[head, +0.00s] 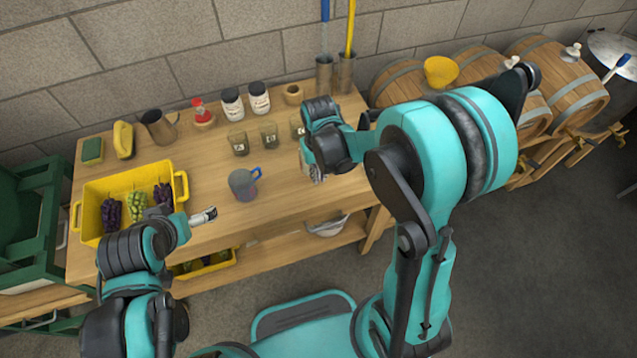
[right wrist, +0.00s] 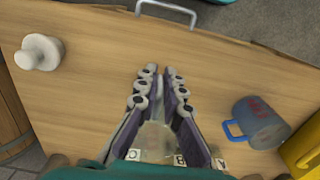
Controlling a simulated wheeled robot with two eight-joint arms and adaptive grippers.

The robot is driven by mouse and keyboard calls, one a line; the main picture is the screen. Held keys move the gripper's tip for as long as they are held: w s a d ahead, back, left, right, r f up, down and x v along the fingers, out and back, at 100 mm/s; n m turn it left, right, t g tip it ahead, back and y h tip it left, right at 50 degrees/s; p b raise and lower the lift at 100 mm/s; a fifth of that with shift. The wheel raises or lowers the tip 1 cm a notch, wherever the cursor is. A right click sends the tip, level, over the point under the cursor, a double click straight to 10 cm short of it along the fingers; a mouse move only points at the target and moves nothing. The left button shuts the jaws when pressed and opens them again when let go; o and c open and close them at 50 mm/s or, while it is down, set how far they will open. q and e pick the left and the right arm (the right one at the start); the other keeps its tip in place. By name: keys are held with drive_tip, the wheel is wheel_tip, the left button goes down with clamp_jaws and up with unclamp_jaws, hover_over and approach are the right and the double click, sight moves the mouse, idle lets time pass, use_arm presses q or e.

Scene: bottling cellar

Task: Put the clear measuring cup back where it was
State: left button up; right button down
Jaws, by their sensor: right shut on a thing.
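My right gripper (head: 314,176) is shut over the right part of the bench, near its front edge. In the right wrist view its fingers (right wrist: 162,90) close around a see-through vessel (right wrist: 156,138), which I take as the clear measuring cup; in the head view the gripper mostly hides it. Labelled glasses A (head: 238,144), B (head: 269,136) and C (head: 297,127) stand behind and left of it. A grey-blue jug with a blue handle (head: 242,184) stands upright, apart from both grippers. My left gripper (head: 203,216) is near the yellow crate; its finger opening is unclear.
The yellow crate (head: 77,217) holds grapes on the left. A white stopper (right wrist: 40,52) stands on the bench. Barrels (head: 563,80) are at right. The front middle is clear.

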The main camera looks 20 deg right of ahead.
wheel_tip(320, 180, down, 4)
drive_tip(key=shift+f+b, duration=0.1)
drive_tip(key=shift+b, duration=0.7)
drive_tip(key=c, duration=1.7)
unclamp_jaws()
drive_tip(key=shift+f, duration=0.1)
